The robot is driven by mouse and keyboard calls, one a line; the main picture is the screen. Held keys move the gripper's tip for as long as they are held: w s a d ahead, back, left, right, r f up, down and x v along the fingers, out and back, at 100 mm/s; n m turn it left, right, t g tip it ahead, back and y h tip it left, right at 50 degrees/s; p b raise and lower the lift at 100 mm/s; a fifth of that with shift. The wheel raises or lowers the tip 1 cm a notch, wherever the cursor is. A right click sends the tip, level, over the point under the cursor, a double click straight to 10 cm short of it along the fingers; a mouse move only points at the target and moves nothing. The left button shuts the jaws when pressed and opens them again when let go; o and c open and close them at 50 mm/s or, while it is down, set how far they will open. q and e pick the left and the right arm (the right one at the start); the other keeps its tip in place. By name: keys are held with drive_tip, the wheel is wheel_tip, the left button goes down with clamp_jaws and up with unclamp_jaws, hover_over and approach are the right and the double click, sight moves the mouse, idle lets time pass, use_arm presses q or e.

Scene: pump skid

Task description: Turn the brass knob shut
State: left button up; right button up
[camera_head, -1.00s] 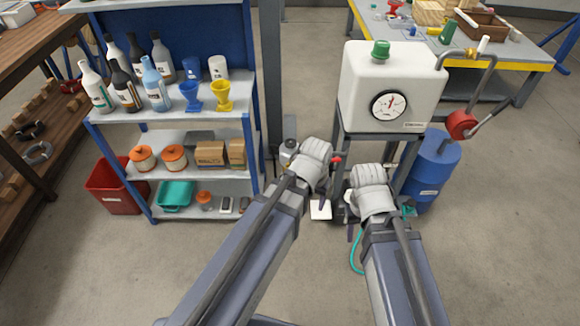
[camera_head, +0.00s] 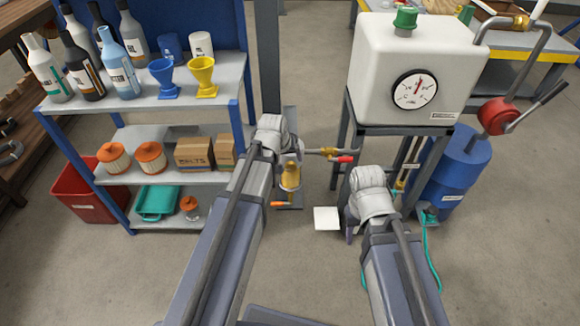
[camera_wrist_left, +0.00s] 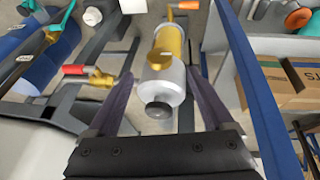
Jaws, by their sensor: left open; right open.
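A round brass knob (camera_wrist_left: 160,59) sits on a brass and silver cylinder with a black end cap in the left wrist view. In the head view the brass body (camera_head: 290,177) shows just past my left wrist; the knob itself is hard to make out there. My left gripper (camera_wrist_left: 160,78) is open, its two dark fingers on either side of the cylinder with gaps visible; I cannot tell whether the fingertips reach the knob. My right gripper (camera_head: 352,233) is open and lower right, mostly hidden behind its wrist.
A brass valve with a red handle (camera_head: 344,159) juts out beside the cylinder; it also shows in the left wrist view (camera_wrist_left: 75,70). The white tank (camera_head: 412,75) on its stand is at right. A blue shelf (camera_head: 248,120) with bottles and boxes stands close at left.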

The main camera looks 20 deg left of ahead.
sight(290, 166)
use_arm(q)
drive_tip(key=shift+b+x, duration=3.5)
drive_tip(key=shift+x, duration=0.45)
drive_tip(key=shift+r, duration=0.1)
drive_tip(key=shift+c, duration=0.4)
clamp_jaws()
